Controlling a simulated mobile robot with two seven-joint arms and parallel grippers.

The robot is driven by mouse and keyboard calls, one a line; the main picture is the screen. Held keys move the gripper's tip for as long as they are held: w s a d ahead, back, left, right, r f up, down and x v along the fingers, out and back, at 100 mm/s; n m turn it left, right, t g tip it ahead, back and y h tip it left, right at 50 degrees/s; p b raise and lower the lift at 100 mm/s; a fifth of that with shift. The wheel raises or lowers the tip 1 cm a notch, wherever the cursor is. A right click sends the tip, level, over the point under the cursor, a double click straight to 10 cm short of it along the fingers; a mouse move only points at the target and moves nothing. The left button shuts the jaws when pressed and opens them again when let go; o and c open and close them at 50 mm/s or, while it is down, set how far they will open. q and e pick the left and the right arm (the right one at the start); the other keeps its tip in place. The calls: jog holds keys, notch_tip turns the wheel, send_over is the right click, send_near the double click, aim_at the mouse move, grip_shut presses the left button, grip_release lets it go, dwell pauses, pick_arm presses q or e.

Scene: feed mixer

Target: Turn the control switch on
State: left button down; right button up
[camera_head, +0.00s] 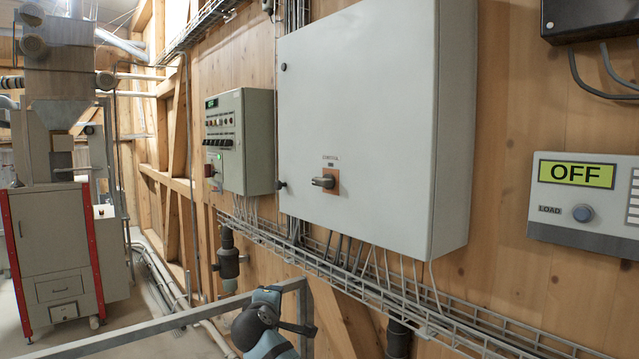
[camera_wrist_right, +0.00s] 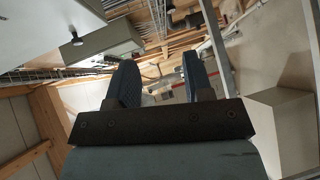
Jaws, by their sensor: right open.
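The control switch (camera_head: 325,181) is a grey rotary handle on an orange-brown plate, low on the door of a large light-grey cabinet (camera_head: 370,100). Its handle lies roughly horizontal, under a small label that seems to read "CONTROL". My right gripper (camera_wrist_right: 160,62) shows in the right wrist view with its two dark fingers apart and nothing between them. A blue-grey and black part of my arm is at the bottom of the head view, below the cabinet and apart from the switch. My left gripper is not in view.
A panel (camera_head: 585,205) at right shows "OFF" on a yellow-green display, with a LOAD button. A smaller control box (camera_head: 240,140) hangs left of the cabinet. A wire cable tray (camera_head: 400,290) runs below it. A grey metal rail (camera_head: 180,318) crosses the foreground.

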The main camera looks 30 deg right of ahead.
notch_tip(320, 180, up, 15)
jog(key=w+d+m+g+h, duration=0.1)
jog(key=d+m+g+h, duration=0.1)
jog(key=d+h, duration=0.15)
jog(key=m+g+h, duration=0.2)
jog(key=h, duration=0.1)
send_near(318, 182)
jog(key=shift+y, duration=0.25)
jog(key=p+x, duration=0.4)
jog(key=x, duration=0.6)
jog(key=shift+d+r+p, duration=0.15)
jog(key=shift+d+p, duration=0.05)
jog(key=shift+p, duration=0.1)
jog(key=shift+w+d, duration=0.2)
jog(key=shift+d, duration=0.2)
jog(key=c, duration=0.3)
grip_shut()
